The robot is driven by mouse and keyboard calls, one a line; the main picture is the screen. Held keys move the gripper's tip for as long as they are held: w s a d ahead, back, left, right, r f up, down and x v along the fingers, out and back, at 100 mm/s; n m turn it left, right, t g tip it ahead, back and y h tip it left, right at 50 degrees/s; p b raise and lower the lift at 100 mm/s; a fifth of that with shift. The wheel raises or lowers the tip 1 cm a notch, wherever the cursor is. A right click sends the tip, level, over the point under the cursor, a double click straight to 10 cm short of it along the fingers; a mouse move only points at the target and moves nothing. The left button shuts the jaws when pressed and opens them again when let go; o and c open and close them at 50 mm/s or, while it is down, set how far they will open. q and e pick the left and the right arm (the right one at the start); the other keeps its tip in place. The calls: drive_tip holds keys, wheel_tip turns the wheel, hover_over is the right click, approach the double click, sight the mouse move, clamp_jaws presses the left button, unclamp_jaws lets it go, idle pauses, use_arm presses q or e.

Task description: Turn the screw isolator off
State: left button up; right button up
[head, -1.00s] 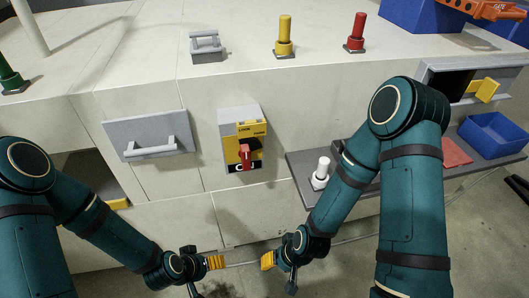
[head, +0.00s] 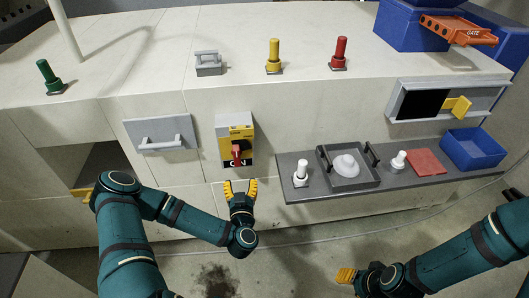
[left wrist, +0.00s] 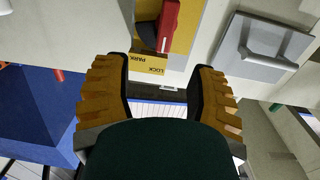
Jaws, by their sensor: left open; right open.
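The isolator (head: 234,131) is a yellow-faced box on the front of the pale cabinet, with a red rotary handle (head: 237,154) pointing roughly downward. In the left wrist view the red handle (left wrist: 170,24) and a yellow label reading LOCK and PARK (left wrist: 148,66) show upside down beyond my fingers. My left gripper (head: 240,188) is open and empty, just below the isolator with fingers pointing up at it. Its yellow-padded fingers (left wrist: 158,92) frame a gap in the wrist view. My right gripper (head: 347,275) is open, low and to the right, away from the isolator.
A grey drawer front with a handle (head: 160,134) is left of the isolator. A shelf (head: 318,190) to the right holds white knobs, a grey tray (head: 352,184), a red pad (head: 425,163) and a blue bin (head: 472,150). Yellow (head: 274,55) and red posts (head: 339,52) stand on top.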

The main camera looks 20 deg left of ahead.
sight(237, 157)
use_arm(q)
drive_tip(key=shift+y, duration=0.3)
drive_tip(key=x, duration=1.4)
drive_tip(key=shift+s+a+r+b, duration=0.1)
drive_tip(key=shift+s+a+b, duration=0.1)
drive_tip(key=shift+b, duration=0.1)
clamp_jaws()
